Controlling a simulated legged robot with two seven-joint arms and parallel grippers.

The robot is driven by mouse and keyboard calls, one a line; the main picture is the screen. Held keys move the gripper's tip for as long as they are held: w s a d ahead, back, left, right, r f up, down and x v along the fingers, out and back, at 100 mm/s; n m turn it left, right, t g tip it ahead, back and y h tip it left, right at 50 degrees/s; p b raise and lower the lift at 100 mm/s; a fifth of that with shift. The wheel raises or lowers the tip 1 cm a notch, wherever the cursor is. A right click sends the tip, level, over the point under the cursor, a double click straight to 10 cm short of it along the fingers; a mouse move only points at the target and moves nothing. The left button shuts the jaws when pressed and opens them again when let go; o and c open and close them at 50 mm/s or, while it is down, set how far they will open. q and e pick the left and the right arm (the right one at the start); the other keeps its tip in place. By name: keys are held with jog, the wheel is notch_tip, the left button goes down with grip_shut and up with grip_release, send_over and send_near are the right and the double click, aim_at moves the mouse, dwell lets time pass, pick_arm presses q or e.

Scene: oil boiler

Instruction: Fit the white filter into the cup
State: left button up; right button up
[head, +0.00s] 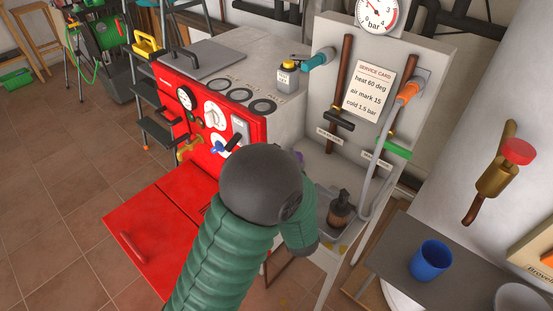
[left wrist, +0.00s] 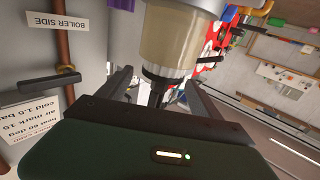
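My left arm reaches up through the middle of the head view and hides its own gripper there. In the left wrist view, the left gripper (left wrist: 160,92) has its two dark fingers spread apart. A cream, see-through cup-like body (left wrist: 172,38) is close ahead of the fingers, with a dark stub (left wrist: 155,82) below it between them. I see a gap on each side of the stub. I cannot make out the white filter for certain. In the head view, a blue cup (head: 430,260) stands on the grey side table. My right gripper is not in view.
The red boiler (head: 212,120) has its red door (head: 150,225) open low at the left. A brown bottle-like item (head: 340,208) stands in a grey tray. Pipes with orange (head: 409,91) and green (head: 396,148) handles run up the panel. A pale round dish (head: 520,298) is at the lower right.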

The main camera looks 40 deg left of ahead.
pick_arm(q)
jog(key=p+v, duration=0.2)
jog(key=v, duration=1.5)
jog(key=shift+f, duration=0.1)
